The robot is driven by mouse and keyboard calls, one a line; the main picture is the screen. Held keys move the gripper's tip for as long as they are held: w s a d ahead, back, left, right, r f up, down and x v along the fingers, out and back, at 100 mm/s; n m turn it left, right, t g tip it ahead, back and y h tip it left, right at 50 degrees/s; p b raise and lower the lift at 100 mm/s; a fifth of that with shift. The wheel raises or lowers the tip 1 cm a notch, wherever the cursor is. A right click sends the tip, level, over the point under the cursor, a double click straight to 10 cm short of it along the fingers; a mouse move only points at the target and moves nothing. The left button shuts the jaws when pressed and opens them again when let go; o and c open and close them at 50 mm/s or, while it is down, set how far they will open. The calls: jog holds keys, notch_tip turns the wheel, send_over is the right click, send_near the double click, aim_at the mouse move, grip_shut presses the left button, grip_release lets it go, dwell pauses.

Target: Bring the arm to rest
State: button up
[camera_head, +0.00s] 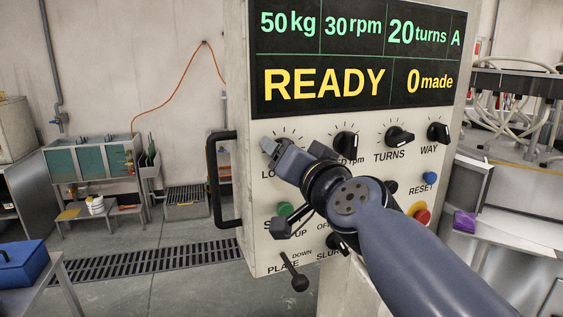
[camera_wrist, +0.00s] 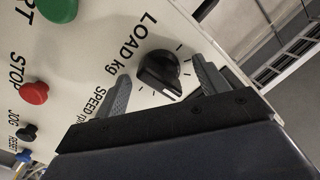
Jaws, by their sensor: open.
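My gripper (camera_head: 272,150) is in front of the control panel (camera_head: 257,240) at its left side, in the head view. In the wrist view my gripper (camera_wrist: 160,92) has its two grey fingers apart, one on each side of the black LOAD kg knob (camera_wrist: 158,72). I cannot tell whether either finger touches the knob. In the head view my gripper and arm hide the LOAD knob and part of its label. The panel's display (camera_head: 355,55) reads 50 kg, 30 rpm, 20 turns, A, READY and 0 made.
Other knobs (camera_head: 399,136) and a red button (camera_head: 422,216) are close to my arm. A black handle (camera_head: 222,180) juts from the panel's left edge. A plate lever (camera_head: 297,278) sticks out below. A blue box (camera_head: 22,262) sits at lower left. Open floor lies left of the panel.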

jog(key=n, duration=0.6)
jog(key=shift+n, duration=0.3)
jog(key=shift+s+d+f, duration=0.1)
jog(key=shift+s+d, duration=0.15)
jog(key=shift+s, duration=0.25)
jog(key=shift+d, duration=0.1)
